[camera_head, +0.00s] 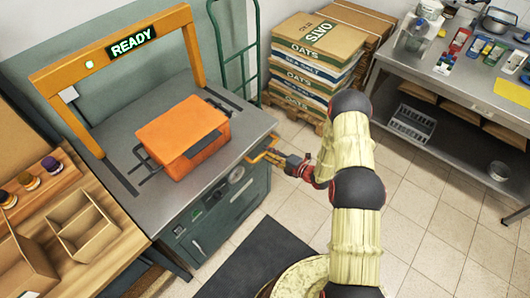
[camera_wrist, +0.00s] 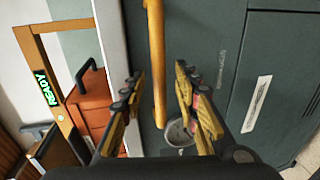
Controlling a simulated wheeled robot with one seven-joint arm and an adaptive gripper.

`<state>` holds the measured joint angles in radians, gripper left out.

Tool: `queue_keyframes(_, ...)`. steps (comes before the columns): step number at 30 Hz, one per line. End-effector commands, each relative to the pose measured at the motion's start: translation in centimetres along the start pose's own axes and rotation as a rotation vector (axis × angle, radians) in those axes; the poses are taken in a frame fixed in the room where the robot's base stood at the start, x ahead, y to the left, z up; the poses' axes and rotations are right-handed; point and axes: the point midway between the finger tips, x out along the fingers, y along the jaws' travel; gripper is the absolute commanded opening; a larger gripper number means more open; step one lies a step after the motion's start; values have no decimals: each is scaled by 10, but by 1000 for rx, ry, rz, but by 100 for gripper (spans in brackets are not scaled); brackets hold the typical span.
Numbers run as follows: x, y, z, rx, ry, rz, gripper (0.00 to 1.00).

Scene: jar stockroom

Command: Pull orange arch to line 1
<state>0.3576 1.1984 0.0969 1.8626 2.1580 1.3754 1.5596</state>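The orange arch (camera_head: 165,22) with a lit green READY sign (camera_head: 131,43) stands over the back of a grey bench (camera_head: 255,120). It also shows at the left of the wrist view (camera_wrist: 62,26). A yellow-orange bar handle (camera_head: 262,155) sticks out from the bench's front right. In the wrist view this bar (camera_wrist: 155,50) runs between the spread fingers of my gripper (camera_wrist: 158,78), with gaps on both sides. In the head view my gripper (camera_head: 284,163) is at the handle. I cannot make out a numbered line.
An orange case (camera_head: 185,135) with a dark handle sits on the bench, in front of the arch. Dark slots run along the bench top. A wooden table (camera_head: 110,240) with boxes is at left, stacked sacks (camera_head: 310,65) and a green trolley behind. Tiled floor is clear at right.

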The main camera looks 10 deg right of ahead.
Motion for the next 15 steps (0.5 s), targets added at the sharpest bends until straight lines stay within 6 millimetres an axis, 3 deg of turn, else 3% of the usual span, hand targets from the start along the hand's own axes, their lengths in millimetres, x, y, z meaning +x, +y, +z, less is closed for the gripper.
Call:
queue_keyframes(6,22,0,0,-1,1,1,31)
queue_keyframes(15,25,0,0,-1,1,0,31)
